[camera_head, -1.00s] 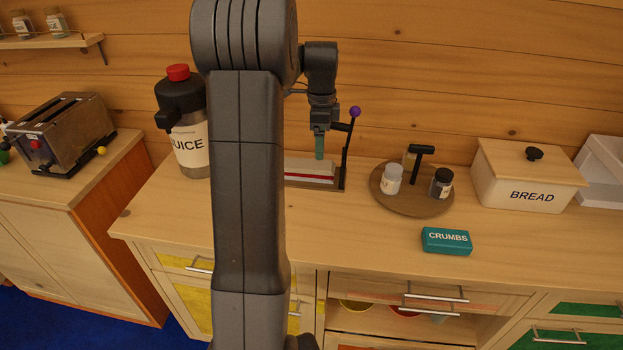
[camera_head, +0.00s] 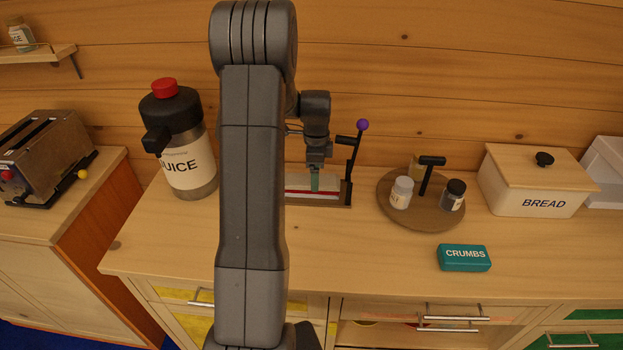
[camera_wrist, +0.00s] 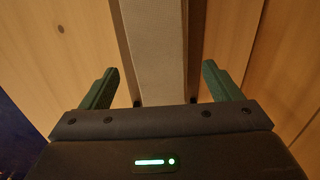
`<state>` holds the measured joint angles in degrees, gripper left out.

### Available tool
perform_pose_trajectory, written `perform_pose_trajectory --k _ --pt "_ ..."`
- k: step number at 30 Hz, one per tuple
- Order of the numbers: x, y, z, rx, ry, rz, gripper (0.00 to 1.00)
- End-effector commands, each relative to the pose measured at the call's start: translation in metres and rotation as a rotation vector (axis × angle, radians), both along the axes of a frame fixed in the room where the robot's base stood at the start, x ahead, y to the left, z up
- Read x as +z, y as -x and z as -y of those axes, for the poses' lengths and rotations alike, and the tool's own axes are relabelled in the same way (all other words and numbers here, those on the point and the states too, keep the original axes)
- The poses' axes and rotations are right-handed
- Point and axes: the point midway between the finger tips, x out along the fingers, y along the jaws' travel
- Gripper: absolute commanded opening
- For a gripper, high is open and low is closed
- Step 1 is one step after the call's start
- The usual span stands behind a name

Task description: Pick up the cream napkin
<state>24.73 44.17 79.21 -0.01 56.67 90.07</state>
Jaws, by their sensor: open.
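A low holder (camera_head: 328,205) on the counter has a pale, cream-looking layer (camera_head: 298,182) on top and a red and white stripe along its front. The layer is probably the napkin, but its outline is partly hidden by my arm. My gripper (camera_head: 315,183) points down at the holder, its green finger overlapping the pale layer. In the wrist view my gripper (camera_wrist: 160,80) has its two green fingers wide apart, one on each side of a long pale strip (camera_wrist: 158,45) with darker edges. Nothing is held. I cannot tell whether the fingers touch anything.
A lever with a purple ball (camera_head: 362,125) rises at the holder's right. A juice jug (camera_head: 187,160) stands left, beyond my arm. Right are a round tray (camera_head: 415,222) with small jars, a bread box (camera_head: 535,185) and a teal crumbs box (camera_head: 464,258).

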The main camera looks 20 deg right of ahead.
Motion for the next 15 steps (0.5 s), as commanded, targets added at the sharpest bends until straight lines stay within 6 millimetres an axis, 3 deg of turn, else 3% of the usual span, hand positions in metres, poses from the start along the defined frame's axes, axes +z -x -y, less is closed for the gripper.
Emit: perform_pose_trajectory --k 4,11,15 --pt "-0.014 0.0 0.0 0.0 0.001 0.0 0.85" --pt "-0.016 0.0 0.0 0.0 0.002 0.001 0.85" --pt "-0.016 0.0 0.0 0.0 0.002 0.001 0.61"
